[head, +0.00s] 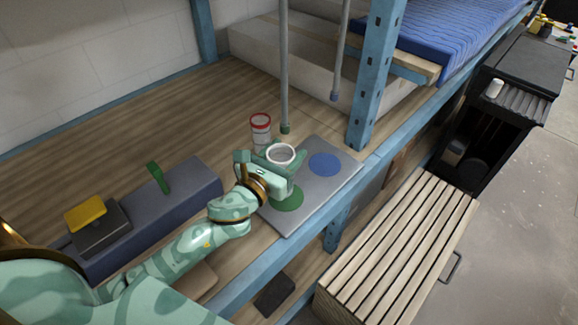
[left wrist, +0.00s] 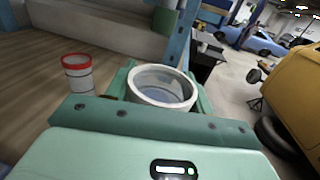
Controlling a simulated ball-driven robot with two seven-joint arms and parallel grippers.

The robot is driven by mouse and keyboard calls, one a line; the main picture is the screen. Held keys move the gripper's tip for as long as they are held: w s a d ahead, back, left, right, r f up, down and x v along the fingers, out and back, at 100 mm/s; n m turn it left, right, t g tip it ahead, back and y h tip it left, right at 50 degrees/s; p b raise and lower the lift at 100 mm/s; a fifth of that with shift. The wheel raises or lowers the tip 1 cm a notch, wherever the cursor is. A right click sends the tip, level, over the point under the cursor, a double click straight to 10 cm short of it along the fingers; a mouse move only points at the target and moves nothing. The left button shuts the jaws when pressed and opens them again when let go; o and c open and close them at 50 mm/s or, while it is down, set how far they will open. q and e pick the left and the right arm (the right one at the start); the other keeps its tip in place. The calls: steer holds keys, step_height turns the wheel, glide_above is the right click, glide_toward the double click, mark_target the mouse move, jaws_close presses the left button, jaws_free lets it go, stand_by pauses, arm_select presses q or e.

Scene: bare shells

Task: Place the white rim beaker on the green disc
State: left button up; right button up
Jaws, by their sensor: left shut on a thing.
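The white rim beaker (head: 281,154) is in my left gripper (head: 279,164), whose fingers are shut around it. The beaker also shows in the left wrist view (left wrist: 162,86), upright between the fingers. Gripper and beaker are over the grey plate (head: 318,167), near the green disc (head: 287,198). The near part of the green disc shows below the gripper; the rest is hidden. I cannot tell the exact height of the beaker above the plate. My right gripper is in neither view.
A red-rimmed beaker (head: 260,131) stands on the wooden shelf behind the plate; it also shows in the left wrist view (left wrist: 77,73). A blue disc (head: 325,164) lies on the plate's right. Grey rods (head: 284,70) hang behind. A blue post (head: 377,75) stands at the right.

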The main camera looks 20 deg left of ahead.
arm_select(q)
steer(key=w+f, duration=0.1)
steer(key=w+f+b, duration=0.1)
steer(key=w+f, duration=0.1)
steer(key=f, duration=0.1)
steer(key=shift+w+a+b, duration=0.1)
steer(key=shift+a+b, duration=0.15)
steer(key=shift+b, duration=0.05)
steer(key=shift+w+f+b, duration=0.1)
steer(key=shift+f+b, duration=0.55)
steer(key=shift+f, duration=0.95)
steer(key=shift+f, duration=0.15)
steer(key=o, duration=0.8)
steer(key=shift+f, duration=0.1)
steer(key=o, duration=0.5)
steer(key=shift+c, duration=0.2)
